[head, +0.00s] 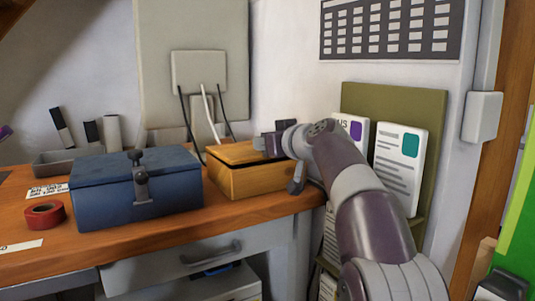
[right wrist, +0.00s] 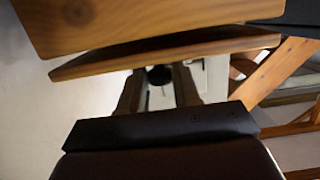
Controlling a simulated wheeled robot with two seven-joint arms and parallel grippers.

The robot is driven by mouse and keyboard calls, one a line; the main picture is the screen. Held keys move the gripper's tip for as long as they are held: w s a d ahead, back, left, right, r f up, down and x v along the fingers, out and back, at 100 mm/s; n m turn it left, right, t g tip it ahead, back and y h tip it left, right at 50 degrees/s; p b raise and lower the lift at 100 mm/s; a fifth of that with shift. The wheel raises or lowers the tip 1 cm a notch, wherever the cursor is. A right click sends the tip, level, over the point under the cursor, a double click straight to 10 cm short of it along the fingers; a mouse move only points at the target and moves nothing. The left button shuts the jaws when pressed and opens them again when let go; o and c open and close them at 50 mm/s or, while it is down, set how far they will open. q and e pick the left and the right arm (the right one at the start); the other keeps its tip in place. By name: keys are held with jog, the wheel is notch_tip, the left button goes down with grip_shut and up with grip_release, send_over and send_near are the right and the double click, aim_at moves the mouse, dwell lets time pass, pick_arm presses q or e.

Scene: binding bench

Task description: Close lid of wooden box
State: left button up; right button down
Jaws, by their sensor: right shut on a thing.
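The wooden box (head: 262,181) sits on the bench near its right end. Its lid (head: 238,153) lies low over the body and looks nearly flat. In the right wrist view two wooden parts (right wrist: 165,52) show with a narrow dark gap between them, so the lid looks slightly apart from the body. My right gripper (head: 268,144) is at the lid's right edge, shut on the lid. Its fingers also show in the right wrist view (right wrist: 158,88), their tips partly hidden behind the wood. My left gripper is not in view.
A blue box (head: 110,200) with a latch stands left of the wooden box. A red tape roll (head: 44,215) lies farther left. White and dark cables (head: 210,105) hang behind the box. A board with papers (head: 402,155) stands on the right.

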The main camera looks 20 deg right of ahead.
jog(key=shift+f, duration=0.45)
jog(key=c, duration=0.8)
grip_release()
jog(key=shift+s+d+r+b, duration=0.15)
jog(key=shift+s+b, duration=0.15)
jog(key=shift+s, duration=0.2)
jog(key=b+v, duration=0.1)
jog(key=v, duration=1)
jog(key=shift+s+r, duration=0.1)
jog(key=shift+s, duration=0.25)
